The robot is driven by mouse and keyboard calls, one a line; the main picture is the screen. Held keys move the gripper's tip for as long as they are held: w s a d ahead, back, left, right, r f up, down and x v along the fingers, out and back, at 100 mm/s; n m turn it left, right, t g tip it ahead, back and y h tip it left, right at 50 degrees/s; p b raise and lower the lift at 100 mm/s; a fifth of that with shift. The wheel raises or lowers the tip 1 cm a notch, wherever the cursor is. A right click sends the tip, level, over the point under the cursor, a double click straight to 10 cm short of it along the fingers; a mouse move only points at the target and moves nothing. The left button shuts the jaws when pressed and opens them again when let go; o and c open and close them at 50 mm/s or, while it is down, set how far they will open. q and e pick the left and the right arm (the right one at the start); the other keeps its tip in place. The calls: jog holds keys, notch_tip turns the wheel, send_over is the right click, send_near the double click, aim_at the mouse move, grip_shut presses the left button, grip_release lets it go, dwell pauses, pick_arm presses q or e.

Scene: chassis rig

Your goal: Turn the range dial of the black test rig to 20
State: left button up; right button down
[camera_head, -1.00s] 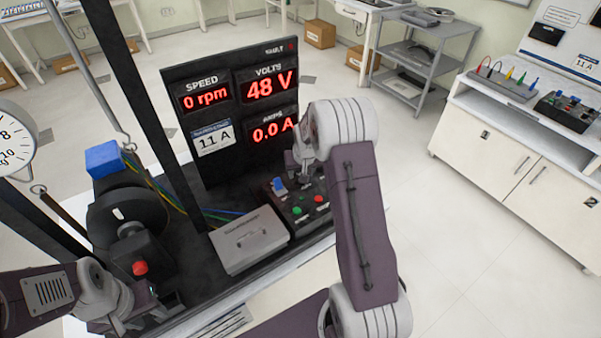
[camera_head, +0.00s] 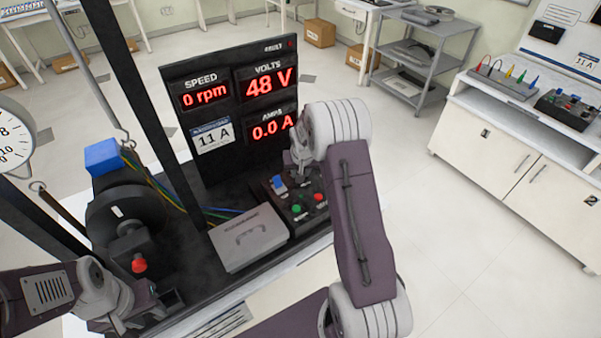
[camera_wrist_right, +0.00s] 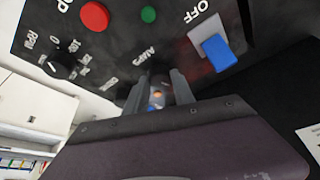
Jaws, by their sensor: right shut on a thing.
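The black test rig's control panel (camera_head: 309,211) stands below the dark display board (camera_head: 226,155), which reads 0 rpm, 48 V and 0.0 A. In the right wrist view the panel (camera_wrist_right: 118,42) shows a red button, a green button, a blue switch by "OFF", and a small black knob at left. My right gripper (camera_wrist_right: 157,95) is shut at the "AMPS" lettering, on what appears to be the range dial. The fingers mostly hide it, so its setting cannot be read. My left gripper (camera_head: 150,303) is low at left, by the rig's base; its jaws are unclear.
A grey lidded box (camera_head: 248,238) sits left of the panel. A black wheel (camera_head: 125,212) with a blue block (camera_head: 103,157) stands farther left, near a red knob (camera_head: 139,263). A white cabinet (camera_head: 520,160) is at right, across open floor.

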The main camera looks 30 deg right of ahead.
jog(key=m+b, duration=0.1)
jog(key=b, duration=0.1)
jog(key=m+h+b, duration=0.1)
jog(key=m+b, duration=0.1)
jog(key=m+g+b, duration=0.1)
jog(key=b, duration=0.1)
jog(key=shift+w+a+f+m+h, duration=0.15)
jog(key=shift+f+m+h, duration=0.1)
jog(key=shift+m+h, duration=0.15)
jog(key=m, duration=0.1)
jog(key=m+b, duration=0.1)
jog(key=shift+r+m+g+h, duration=0.25)
jog(key=shift+m+g+h, duration=0.05)
jog(key=shift+g, duration=0.1)
jog(key=shift+w+m+g, duration=0.1)
jog(key=shift+m+g, duration=0.6)
jog(key=shift+m, duration=1.1)
jog(key=c, duration=1.1)
grip_release()
jog(key=shift+a, duration=0.1)
jog(key=shift+r, duration=0.2)
